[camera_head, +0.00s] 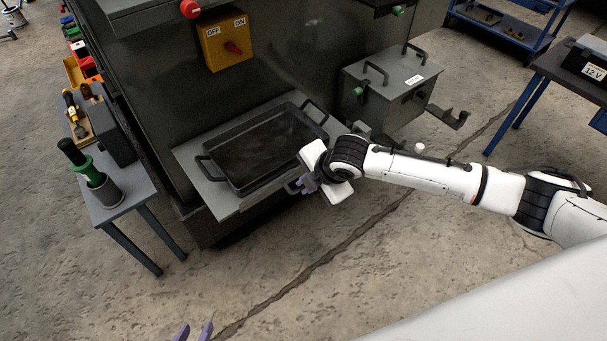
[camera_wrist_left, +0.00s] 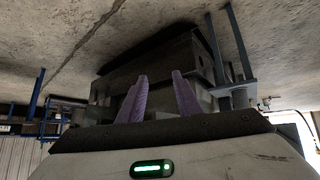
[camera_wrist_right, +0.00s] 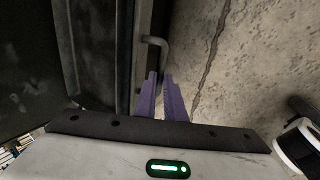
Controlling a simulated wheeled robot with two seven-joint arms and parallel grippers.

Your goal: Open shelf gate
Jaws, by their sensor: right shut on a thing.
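A grey shelf (camera_head: 222,198) juts from the front of the dark cabinet and bears a black tray (camera_head: 262,150) with a handle at each end. My right gripper (camera_head: 298,186) is at the shelf's front right edge, pointing at it from the right. In the right wrist view my right gripper (camera_wrist_right: 160,76) is shut on a bent metal handle (camera_wrist_right: 161,45) along the edge of a dark panel. I take this for the gate handle; the grip is partly hidden. My left gripper (camera_head: 193,332) is at the bottom of the head view, away from the shelf. In the left wrist view its fingers (camera_wrist_left: 159,77) are apart and empty.
A grey box (camera_head: 390,88) with handles stands right of the shelf. An OFF/ON switch box (camera_head: 228,42) is on the cabinet above it. A side table (camera_head: 118,200) with tools stands at left. Blue-framed tables are at right. The floor in front is clear.

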